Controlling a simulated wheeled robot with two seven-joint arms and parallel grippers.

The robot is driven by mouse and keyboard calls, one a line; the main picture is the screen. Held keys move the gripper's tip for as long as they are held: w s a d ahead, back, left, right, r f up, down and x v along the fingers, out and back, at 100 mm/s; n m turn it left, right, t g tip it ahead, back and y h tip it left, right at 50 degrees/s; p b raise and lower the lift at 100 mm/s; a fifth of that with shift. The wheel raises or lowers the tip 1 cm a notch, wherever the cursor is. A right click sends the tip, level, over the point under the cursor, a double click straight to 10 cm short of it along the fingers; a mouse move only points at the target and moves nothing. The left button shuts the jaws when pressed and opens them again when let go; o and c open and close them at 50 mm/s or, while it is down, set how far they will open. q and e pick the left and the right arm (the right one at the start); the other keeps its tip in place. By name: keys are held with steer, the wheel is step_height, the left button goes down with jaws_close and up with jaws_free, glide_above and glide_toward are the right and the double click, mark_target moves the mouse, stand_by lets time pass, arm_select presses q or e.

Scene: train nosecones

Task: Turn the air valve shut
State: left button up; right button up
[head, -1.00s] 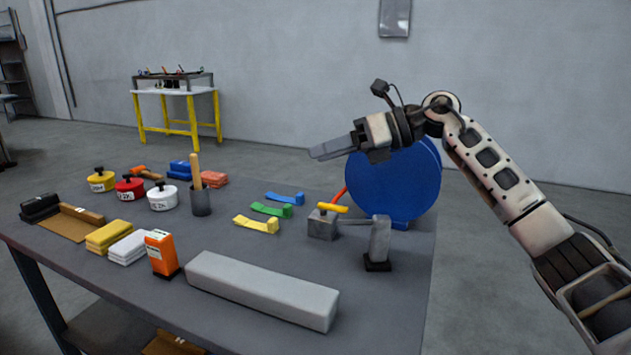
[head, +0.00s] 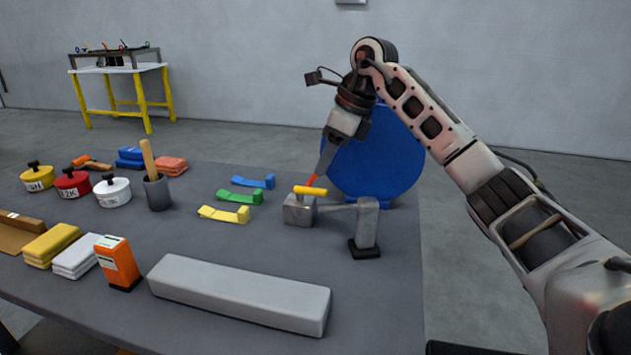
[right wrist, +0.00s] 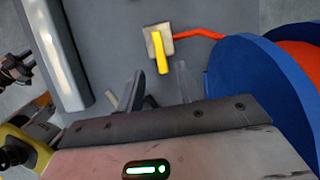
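The air valve is a small grey block (head: 299,211) with a yellow handle (head: 310,190) on top, on the table's right part. In the right wrist view the handle (right wrist: 161,55) lies crosswise to the red hose (right wrist: 200,33) leaving the block. My right gripper (head: 325,165) points down just above and behind the valve in the head view. In the right wrist view its fingers (right wrist: 158,88) are apart with nothing held, and the handle's near end lies around the gap. I cannot tell whether they touch it. My left gripper is not clearly in view.
A blue reel (head: 375,155) stands close behind the valve. A grey upright piece (head: 367,222) on a black foot stands right of it. Yellow, green and blue clips (head: 240,197) lie left. A long grey bar (head: 240,292) lies in front.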

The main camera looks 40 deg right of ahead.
mark_target(311, 189)
steer(key=x, duration=0.5)
steer(key=shift+w+a+f, duration=0.15)
steer(key=shift+w+f, duration=0.05)
steer(key=shift+f, duration=0.15)
jaws_close()
